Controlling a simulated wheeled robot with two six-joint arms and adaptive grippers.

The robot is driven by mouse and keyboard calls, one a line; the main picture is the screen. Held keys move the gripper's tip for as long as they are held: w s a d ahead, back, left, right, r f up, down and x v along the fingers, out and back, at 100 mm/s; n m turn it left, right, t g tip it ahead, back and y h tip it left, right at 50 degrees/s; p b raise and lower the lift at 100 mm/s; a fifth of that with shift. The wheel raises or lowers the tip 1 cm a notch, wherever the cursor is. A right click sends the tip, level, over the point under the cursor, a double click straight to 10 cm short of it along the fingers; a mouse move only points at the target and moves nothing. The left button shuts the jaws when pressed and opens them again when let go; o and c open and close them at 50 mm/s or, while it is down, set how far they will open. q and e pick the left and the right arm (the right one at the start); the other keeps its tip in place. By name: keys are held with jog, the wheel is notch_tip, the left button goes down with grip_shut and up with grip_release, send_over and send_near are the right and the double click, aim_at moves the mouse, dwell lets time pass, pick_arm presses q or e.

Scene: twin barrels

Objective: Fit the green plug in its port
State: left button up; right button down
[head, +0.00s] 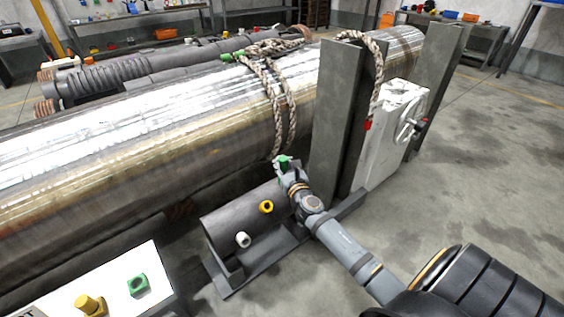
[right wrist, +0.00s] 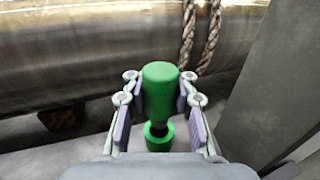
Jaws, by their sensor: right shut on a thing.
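The green plug (right wrist: 158,92) is between the fingers of my right gripper (right wrist: 160,104), which is shut on it; both also show small in the head view, the plug (head: 283,161) above the far end of a grey bracket. In the right wrist view a green ring-shaped port (right wrist: 159,144) lies just below the plug, with a dark part between them. I cannot tell whether the plug's tip is inside the port. In the head view the gripper hides the port. My left gripper is not in view.
The grey bracket (head: 239,217) carries a yellow port (head: 266,207) and a white port (head: 243,240). A large metal barrel (head: 150,135) with ropes (head: 262,85) lies behind. Grey posts (head: 336,130) stand close right of my gripper. A white stand (head: 110,289) holds a yellow plug (head: 89,305) and green holder (head: 137,285).

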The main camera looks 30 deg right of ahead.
aim_at(282, 170)
dwell(0.4)
dwell(0.4)
jog(key=shift+p, duration=0.35)
dwell(0.4)
jog(key=shift+f+b, duration=0.55)
jog(key=shift+f+b, duration=1.2)
jog(key=shift+f, duration=0.15)
jog(key=c, duration=1)
grip_release()
